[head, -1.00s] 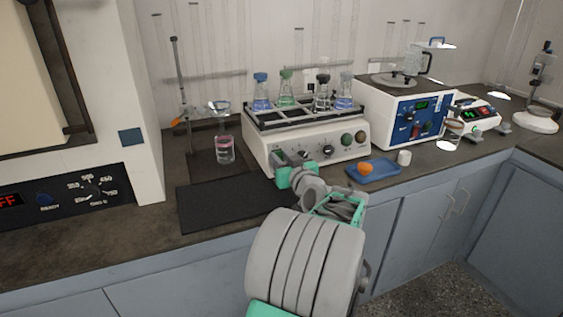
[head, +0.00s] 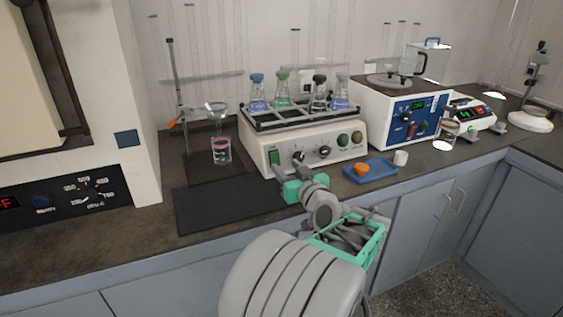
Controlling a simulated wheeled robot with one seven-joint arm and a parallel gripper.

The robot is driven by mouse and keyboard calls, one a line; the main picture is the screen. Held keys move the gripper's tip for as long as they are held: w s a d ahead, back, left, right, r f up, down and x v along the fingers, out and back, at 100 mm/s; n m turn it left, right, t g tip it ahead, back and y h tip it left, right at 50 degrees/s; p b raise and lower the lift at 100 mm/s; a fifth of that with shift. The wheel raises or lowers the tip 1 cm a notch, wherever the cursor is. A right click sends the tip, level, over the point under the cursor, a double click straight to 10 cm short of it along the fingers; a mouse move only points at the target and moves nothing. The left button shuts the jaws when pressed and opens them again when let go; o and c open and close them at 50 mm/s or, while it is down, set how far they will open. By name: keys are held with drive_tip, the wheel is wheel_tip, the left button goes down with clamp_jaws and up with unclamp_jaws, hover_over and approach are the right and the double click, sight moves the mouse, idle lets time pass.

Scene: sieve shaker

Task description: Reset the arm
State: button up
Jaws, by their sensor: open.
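My arm rises from the bottom of the head view. Its large grey link is nearest, then a green open-framed part and a grey wrist. My gripper (head: 304,188) is at the far end, in front of the cream shaker (head: 257,147) and over the bench edge by the black mat (head: 228,206). It is open and small in view. I see nothing held in it, though the fingertips are hard to make out. The shaker's rack holds several stoppered flasks (head: 282,94).
A blue tray (head: 381,176) with an orange item (head: 362,168) lies right of my gripper, with a white cup (head: 401,157) beside it. A blue-panelled machine (head: 407,118) stands behind. A beaker with pink liquid (head: 221,153) stands left. The black mat is bare.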

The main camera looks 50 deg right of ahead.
drive_tip(key=shift+s+a, duration=0.3)
drive_tip(key=shift+s, duration=0.1)
drive_tip(key=shift+w+a+r, duration=0.15)
drive_tip(key=shift+w, duration=0.1)
drive_tip(key=w+a+r+n+g+y+p, duration=0.15)
drive_tip(key=w+a+y+p, duration=0.35)
drive_tip(key=a, duration=0.8)
drive_tip(key=w+a+r+n+g+y+p, duration=0.1)
drive_tip(key=w+a+n+g+y+p, duration=0.2)
drive_tip(key=w+a+p, duration=0.65)
drive_tip(key=s+a+r+n+g+p, duration=0.1)
drive_tip(key=s+a+r+g+p, duration=0.1)
drive_tip(key=s+a, duration=0.5)
drive_tip(key=s+a+r+n+g+p, duration=0.1)
drive_tip(key=s+a+r+g+p, duration=0.1)
drive_tip(key=s+a, duration=0.6)
drive_tip(key=a+g+p, duration=0.1)
drive_tip(key=a+g, duration=0.1)
drive_tip(key=a, duration=0.3)
drive_tip(key=shift+a+r+g+y+p, duration=0.3)
drive_tip(key=shift+a+g+p, duration=0.05)
